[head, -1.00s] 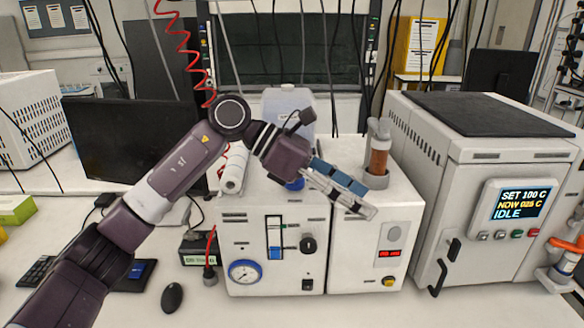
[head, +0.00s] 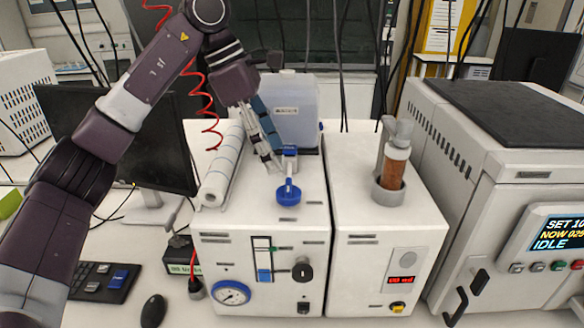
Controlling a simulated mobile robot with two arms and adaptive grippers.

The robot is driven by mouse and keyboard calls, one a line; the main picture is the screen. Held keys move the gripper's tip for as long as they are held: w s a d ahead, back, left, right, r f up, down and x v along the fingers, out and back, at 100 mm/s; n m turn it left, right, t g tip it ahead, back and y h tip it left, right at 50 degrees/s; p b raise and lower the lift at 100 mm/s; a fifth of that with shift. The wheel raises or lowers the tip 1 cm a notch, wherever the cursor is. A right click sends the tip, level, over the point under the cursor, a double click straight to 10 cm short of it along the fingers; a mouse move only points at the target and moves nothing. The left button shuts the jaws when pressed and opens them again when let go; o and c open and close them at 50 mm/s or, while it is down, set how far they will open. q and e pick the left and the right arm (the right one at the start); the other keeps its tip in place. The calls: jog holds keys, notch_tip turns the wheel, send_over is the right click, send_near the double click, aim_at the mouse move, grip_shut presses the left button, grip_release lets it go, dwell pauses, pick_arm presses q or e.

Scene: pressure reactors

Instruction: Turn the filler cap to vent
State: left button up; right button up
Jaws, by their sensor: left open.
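A blue cap with a raised, narrow grip (head: 288,193) sits on top of the left white unit (head: 235,205), near its front edge; it looks like the filler cap. My left gripper (head: 271,162) comes down from the upper left. Its fingers point down toward the unit's top, just behind and left of the cap, apart from it. It is open and holds nothing. Any marking around the cap is too small to read. My right gripper is not in view.
A translucent plastic container (head: 292,105) stands behind the cap. A white paper roll (head: 222,165) lies left of it. A brown-filled column (head: 393,165) stands on the right-hand unit. A large oven-like unit (head: 490,150) is at right. A dark monitor (head: 150,140) is at left.

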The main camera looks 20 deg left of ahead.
aim_at(288, 184)
pick_arm(q)
jog(key=f, duration=0.1)
jog(key=d+f+p, duration=0.1)
jog(key=s+f, duration=0.1)
jog(key=f, duration=0.1)
jog(key=shift+d+p, duration=0.35)
jog(key=shift+d, duration=0.05)
jog(key=shift+x, duration=1.05)
jog(key=shift+w+f, duration=0.2)
jog(key=shift+w, duration=0.05)
jog(key=shift+c, duration=1.4)
jog(key=c, duration=0.9)
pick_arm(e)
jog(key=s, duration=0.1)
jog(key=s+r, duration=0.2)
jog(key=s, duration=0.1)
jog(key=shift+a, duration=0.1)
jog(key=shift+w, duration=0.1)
